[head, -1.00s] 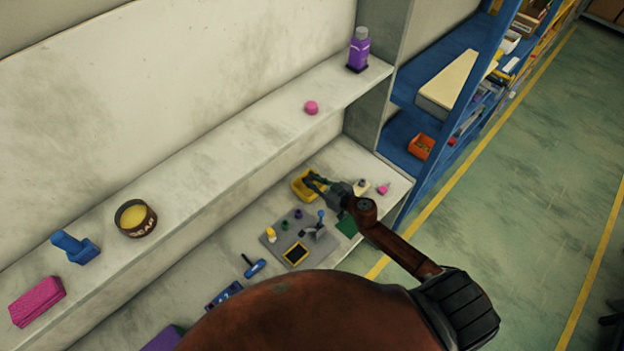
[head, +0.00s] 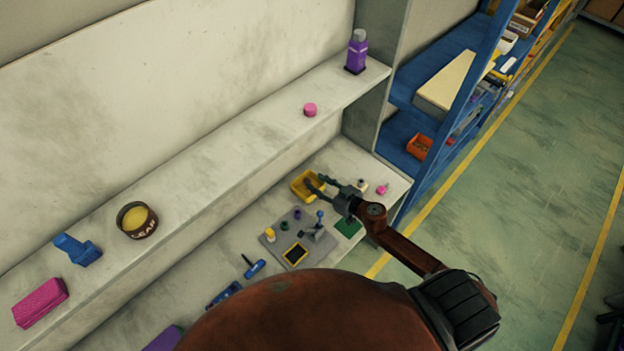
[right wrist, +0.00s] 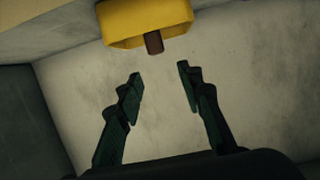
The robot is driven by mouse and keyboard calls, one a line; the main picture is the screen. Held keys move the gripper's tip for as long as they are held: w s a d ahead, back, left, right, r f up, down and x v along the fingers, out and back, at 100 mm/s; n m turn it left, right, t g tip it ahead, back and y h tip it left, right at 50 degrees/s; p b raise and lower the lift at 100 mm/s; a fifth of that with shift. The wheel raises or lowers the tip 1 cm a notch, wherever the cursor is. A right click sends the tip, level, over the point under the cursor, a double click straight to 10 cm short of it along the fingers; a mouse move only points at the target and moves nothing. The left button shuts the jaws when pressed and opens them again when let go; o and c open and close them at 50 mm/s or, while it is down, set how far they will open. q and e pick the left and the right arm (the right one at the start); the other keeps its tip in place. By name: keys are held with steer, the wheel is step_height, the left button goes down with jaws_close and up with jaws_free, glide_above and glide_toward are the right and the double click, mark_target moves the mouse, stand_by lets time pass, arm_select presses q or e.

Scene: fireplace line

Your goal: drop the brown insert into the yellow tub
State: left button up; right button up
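The yellow tub (head: 302,191) stands on the lower shelf, at its back edge. It also shows at the top of the right wrist view (right wrist: 120,22). A short brown insert (right wrist: 154,43) overlaps the tub's near edge in that view, beyond my fingertips. I cannot tell whether it is inside the tub or in front of it. My right gripper (head: 318,183) is beside the tub, reaching in from the right. In the right wrist view its two fingers (right wrist: 160,78) are spread apart with nothing between them. My left gripper is not in view.
A grey board (head: 271,243) with small parts lies left of the gripper. A green pad (head: 348,228) and pink item (head: 382,189) are nearby. The upper shelf (head: 225,150) overhangs the back; a blue rack (head: 408,165) stands right.

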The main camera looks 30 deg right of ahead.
steer(key=v, duration=0.7)
steer(key=shift+s+r, duration=0.2)
steer(key=shift+s, duration=0.1)
steer(key=shift+d, duration=0.1)
